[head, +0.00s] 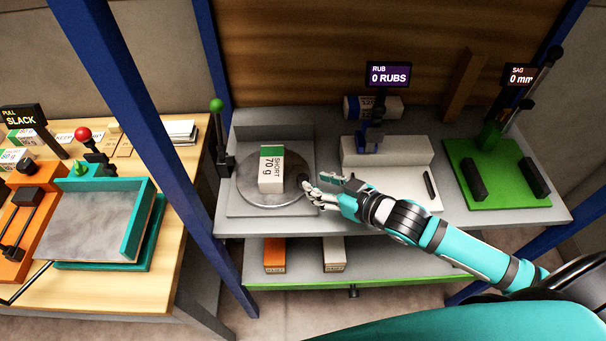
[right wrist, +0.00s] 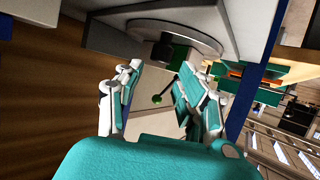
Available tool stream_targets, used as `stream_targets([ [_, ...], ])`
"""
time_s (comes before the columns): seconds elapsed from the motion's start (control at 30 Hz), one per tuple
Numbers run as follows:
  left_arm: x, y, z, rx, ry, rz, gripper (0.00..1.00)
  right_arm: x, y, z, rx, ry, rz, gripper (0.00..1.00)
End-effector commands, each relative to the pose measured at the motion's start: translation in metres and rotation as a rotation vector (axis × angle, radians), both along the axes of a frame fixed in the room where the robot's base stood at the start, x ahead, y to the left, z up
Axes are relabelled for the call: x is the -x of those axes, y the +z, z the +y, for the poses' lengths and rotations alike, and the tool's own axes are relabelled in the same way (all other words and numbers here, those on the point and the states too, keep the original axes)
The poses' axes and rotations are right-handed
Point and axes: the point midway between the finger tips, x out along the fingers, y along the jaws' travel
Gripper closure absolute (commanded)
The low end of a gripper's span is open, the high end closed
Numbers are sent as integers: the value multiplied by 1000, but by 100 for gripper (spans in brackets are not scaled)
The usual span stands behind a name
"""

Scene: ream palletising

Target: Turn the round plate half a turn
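The round plate (head: 285,203) is a grey disc on a flat base at the left of the grey bench. A white and green ream marked "SHORT 70 g" (head: 271,170) stands on it. A small dark knob (head: 303,178) sits at the plate's right edge. My right gripper (head: 316,182) is at that edge, by the knob. In the right wrist view, my right gripper (right wrist: 158,88) has its fingers spread with a clear gap between them. The plate (right wrist: 150,37) and the dark knob (right wrist: 166,51) show beyond the fingertips, apart from them. My left gripper is not in view.
A green-topped lever (head: 216,105) stands left of the plate. Reams (head: 275,256) sit on the lower shelf. A blue post (head: 140,110) rises at the left.

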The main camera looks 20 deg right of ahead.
Motion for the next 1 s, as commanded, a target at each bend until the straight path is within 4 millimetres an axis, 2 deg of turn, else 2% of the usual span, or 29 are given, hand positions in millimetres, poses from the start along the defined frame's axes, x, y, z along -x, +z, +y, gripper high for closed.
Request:
stream_targets([
  [0.1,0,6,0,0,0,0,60,-21,-6,11,-2,-1,-2,62],
  [0.3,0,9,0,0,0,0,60,-42,-18,23,-1,0,0,62],
  [0.73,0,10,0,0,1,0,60,-50,-23,28,0,1,0,62],
  [1.0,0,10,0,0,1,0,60,-49,-23,28,0,1,0,96],
])
